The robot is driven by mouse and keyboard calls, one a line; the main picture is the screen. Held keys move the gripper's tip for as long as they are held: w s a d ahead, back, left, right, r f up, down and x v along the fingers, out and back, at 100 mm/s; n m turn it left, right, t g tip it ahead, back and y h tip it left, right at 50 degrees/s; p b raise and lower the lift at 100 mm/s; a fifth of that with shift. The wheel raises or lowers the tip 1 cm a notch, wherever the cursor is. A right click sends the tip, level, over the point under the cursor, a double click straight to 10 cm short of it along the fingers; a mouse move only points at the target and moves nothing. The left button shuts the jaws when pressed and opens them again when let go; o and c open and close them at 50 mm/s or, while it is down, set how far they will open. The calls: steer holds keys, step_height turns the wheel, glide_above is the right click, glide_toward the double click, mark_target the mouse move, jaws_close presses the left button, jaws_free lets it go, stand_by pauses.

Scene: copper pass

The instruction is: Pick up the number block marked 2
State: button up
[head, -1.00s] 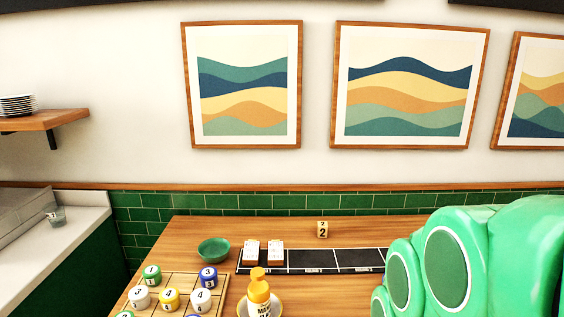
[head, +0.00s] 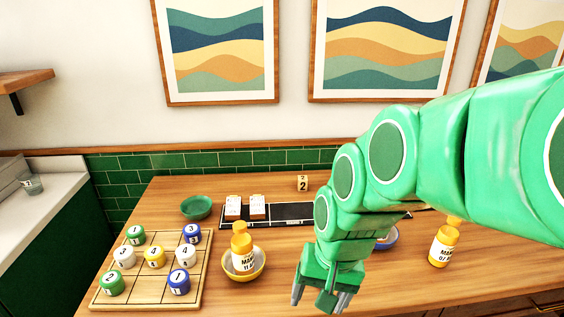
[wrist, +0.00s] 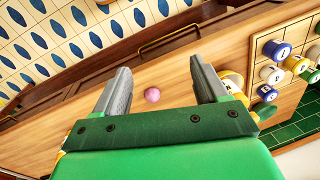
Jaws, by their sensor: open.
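The number block marked 2 (head: 303,184) is a small cream block standing upright at the back of the wooden table, just behind the black strip. It does not show in the wrist view. My gripper (head: 322,296) hangs over the front of the table, to the right of the yellow bowl and well in front of the block. In the wrist view my gripper (wrist: 165,88) has its fingers apart with nothing held between them. A small pink ball (wrist: 152,95) shows beyond the fingers.
A black strip (head: 290,211) with two white card stands (head: 245,207) lies before the block. A green bowl (head: 196,207), a grid board (head: 190,299) with several numbered pieces, a yellow bowl (head: 260,272) holding a bottle (head: 242,246), and another bottle (head: 443,245) stand around.

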steer(key=w+a+r+m+t+y, duration=0.1)
steer(key=w+a+m+t+y, duration=0.25)
steer(key=w, duration=0.85)
steer(key=w+a+m+t, duration=0.2)
steer(key=w+a+m, duration=0.4)
steer(key=w, duration=0.7)
steer(key=w+a+r+m+t+y, duration=0.1)
steer(key=w+a+m+t+y, duration=0.15)
steer(key=w+m, duration=0.65)
steer(key=m+t+h, duration=0.4)
steer(key=m+h, duration=0.2)
steer(key=m, duration=0.5)
glide_above(303, 182)
steer(key=s+a, duration=0.8)
step_height(303, 182, down, 12)
steer(key=w+d+f+m+h, duration=0.1)
steer(key=d, duration=0.1)
steer(key=d+f+m+h, duration=0.1)
steer(key=d+f+m, duration=0.1)
steer(key=w+d+f+m+t, duration=0.1)
steer(key=d+f+m, duration=0.1)
steer(key=d, duration=0.1)
steer(key=shift+w+h, duration=0.3)
steer(key=shift+h, duration=0.1)
steer(key=shift+x, duration=2.05)
steer(key=shift+w+d+f, duration=0.35)
steer(key=shift+w+d, duration=0.05)
steer(key=shift+w, duration=0.3)
steer(key=shift+w+f, duration=0.35)
steer(key=shift+w, duration=0.55)
